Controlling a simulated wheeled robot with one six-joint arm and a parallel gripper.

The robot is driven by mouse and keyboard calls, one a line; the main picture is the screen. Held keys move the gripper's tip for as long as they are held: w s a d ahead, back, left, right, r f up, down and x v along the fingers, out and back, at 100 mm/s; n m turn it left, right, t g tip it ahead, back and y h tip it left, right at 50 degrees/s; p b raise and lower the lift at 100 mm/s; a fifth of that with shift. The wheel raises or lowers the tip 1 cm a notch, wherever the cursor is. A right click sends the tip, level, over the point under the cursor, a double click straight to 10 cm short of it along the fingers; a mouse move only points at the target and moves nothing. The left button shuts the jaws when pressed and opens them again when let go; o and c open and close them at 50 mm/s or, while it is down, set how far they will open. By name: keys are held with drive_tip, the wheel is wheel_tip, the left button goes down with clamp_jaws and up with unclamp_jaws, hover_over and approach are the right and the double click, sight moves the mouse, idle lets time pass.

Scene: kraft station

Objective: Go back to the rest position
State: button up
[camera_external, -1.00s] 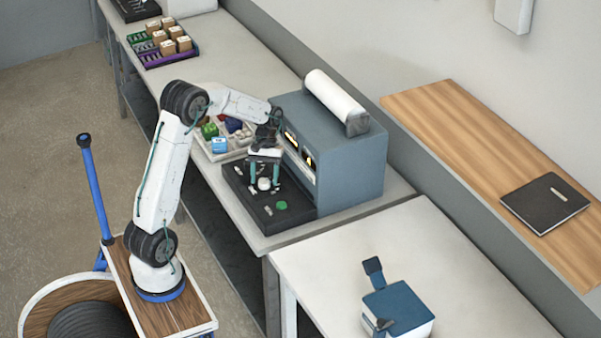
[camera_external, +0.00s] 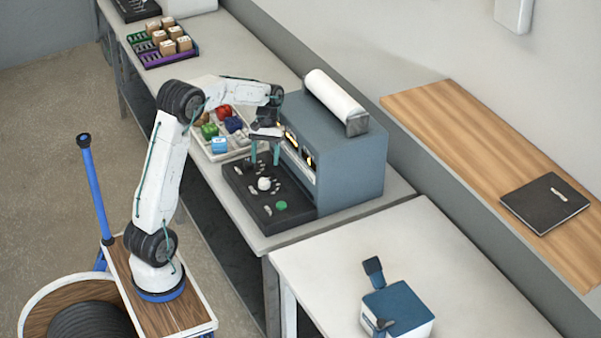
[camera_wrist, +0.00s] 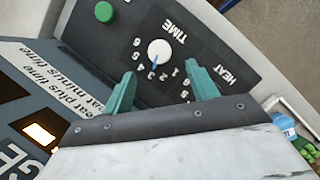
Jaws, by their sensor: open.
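My gripper (camera_external: 264,158) is open and empty, with its two teal fingers apart above the black control panel (camera_external: 243,191). A white round dial (camera_external: 264,183) on the panel sits a little below the fingers. In the wrist view, the dial (camera_wrist: 159,52) has a blue pointer line and shows between the open fingertips (camera_wrist: 163,82), apart from them.
A blue-grey machine (camera_external: 350,170) with a white roll on top stands right of my gripper. A tray of coloured items (camera_external: 243,150) lies behind the panel. A blue-topped box (camera_external: 398,312) stands on the near table. Space above the benchtop behind is clear.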

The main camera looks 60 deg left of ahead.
drive_tip(key=shift+s+d+f, duration=0.2)
drive_tip(key=shift+s+f, duration=0.15)
drive_tip(key=shift+s, duration=0.2)
drive_tip(key=shift+s+d+f, duration=0.15)
drive_tip(key=shift+s+f, duration=0.15)
drive_tip(key=shift+s, duration=0.2)
drive_tip(key=s+d+r+m+t+y, duration=0.1)
drive_tip(key=s+d+r+m, duration=0.1)
drive_tip(key=s+d, duration=0.4)
drive_tip(key=s+d+r+m+t+y, duration=0.1)
drive_tip(key=s+d+r+m, duration=0.2)
drive_tip(key=s+d, duration=0.4)
drive_tip(key=s+d+r+m+t+y, duration=0.1)
drive_tip(key=s+d+m, duration=0.3)
drive_tip(key=s, duration=1)
drive_tip(key=d+r+t, duration=0.1)
drive_tip(key=d, duration=0.1)
drive_tip(key=shift+s+d+r+m, duration=0.25)
drive_tip(key=shift+d+r+m, duration=0.15)
